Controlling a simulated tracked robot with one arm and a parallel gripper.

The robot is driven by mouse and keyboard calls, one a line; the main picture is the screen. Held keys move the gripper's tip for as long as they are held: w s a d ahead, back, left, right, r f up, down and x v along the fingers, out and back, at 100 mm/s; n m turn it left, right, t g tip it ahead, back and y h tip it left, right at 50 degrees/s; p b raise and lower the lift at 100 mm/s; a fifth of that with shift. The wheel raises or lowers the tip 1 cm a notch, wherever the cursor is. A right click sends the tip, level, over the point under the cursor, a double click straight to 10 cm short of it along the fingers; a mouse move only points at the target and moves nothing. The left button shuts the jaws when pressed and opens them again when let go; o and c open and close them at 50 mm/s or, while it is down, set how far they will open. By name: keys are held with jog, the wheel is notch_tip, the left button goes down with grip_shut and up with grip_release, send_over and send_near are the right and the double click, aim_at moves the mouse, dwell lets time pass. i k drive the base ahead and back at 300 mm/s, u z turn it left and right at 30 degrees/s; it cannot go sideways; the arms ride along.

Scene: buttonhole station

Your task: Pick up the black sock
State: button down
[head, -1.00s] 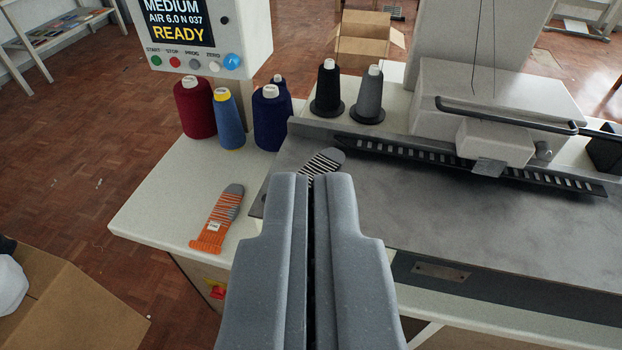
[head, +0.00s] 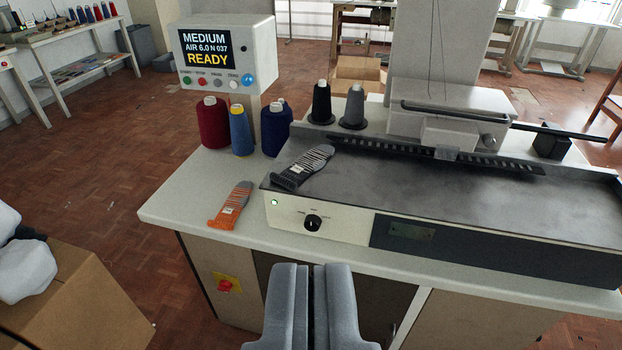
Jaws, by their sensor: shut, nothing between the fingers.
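The black sock (head: 304,167) has pale stripes and a grey end. It lies flat on the left end of the machine's dark metal plate (head: 420,205), pointing up to the right. My gripper (head: 311,268) is at the bottom middle of the head view, shut and empty. It is apart from the sock, in front of the table and nearer to me.
Thread cones stand behind the socks, including a red one (head: 213,124) and a blue one (head: 240,131). A control box (head: 228,55) reads READY. The machine head (head: 450,110) stands over the plate's back. A cardboard box (head: 75,295) is at lower left.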

aim_at(315, 158)
jog(key=z, duration=0.85)
jog(key=i, duration=1.3)
jog(key=u, duration=1)
